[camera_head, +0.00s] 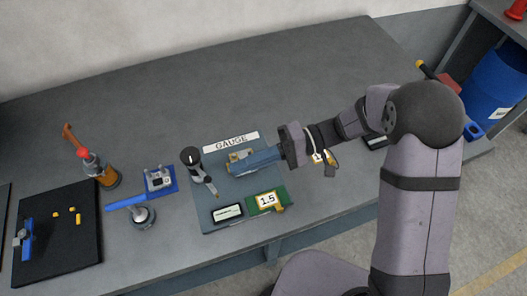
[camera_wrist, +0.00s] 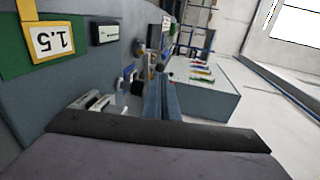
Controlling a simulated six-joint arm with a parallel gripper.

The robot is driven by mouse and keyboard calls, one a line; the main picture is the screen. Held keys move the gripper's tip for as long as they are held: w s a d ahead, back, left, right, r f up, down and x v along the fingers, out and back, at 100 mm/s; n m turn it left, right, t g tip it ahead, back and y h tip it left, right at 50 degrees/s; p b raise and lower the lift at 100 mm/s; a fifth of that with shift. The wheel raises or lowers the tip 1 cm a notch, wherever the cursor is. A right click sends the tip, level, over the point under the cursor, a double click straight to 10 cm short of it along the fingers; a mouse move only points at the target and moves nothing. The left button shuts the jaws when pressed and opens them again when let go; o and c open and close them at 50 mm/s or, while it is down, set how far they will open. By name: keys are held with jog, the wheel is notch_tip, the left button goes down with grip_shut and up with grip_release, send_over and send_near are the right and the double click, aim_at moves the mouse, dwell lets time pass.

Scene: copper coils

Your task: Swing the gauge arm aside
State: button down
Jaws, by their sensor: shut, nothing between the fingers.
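The gauge station has a grey base plate (camera_head: 208,222) behind which lies a white GAUGE label (camera_head: 231,142). What looks like the gauge arm (camera_head: 203,172) has a black round head and a thin pale stem slanting down to the right. A small tan and grey fixture (camera_head: 239,155) sits right of it, partly hidden by my gripper. My gripper (camera_head: 232,168) is shut and empty, its blue-grey fingers pointing left toward the gauge arm, with a gap between. In the wrist view my fingers (camera_wrist: 161,82) are together; the gauge arm is not clear there.
The back of the table is clear.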

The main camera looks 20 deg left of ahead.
jog(key=shift+p+x, duration=0.7)
jog(key=shift+x, duration=1.45)
jog(key=shift+s, duration=0.1)
jog(key=shift+s+a+b, duration=0.3)
jog(key=shift+s+b, duration=0.6)
jog(key=shift+b, duration=0.1)
jog(key=shift+s+a+b, duration=0.35)
jog(key=shift+s+b, duration=0.5)
jog(key=shift+b, duration=0.15)
jog(key=shift+s+a+b, duration=0.3)
jog(key=shift+s+b, duration=0.6)
jog(key=shift+b, duration=0.1)
jog(key=shift+d, duration=0.1)
jog(key=w+d+r+b, duration=0.1)
jog(key=d, duration=0.5)
jog(key=w+d+r+b, duration=0.1)
jog(key=d, duration=0.6)
jog(key=shift+w+r, duration=0.35)
jog(key=shift+d, duration=0.15)
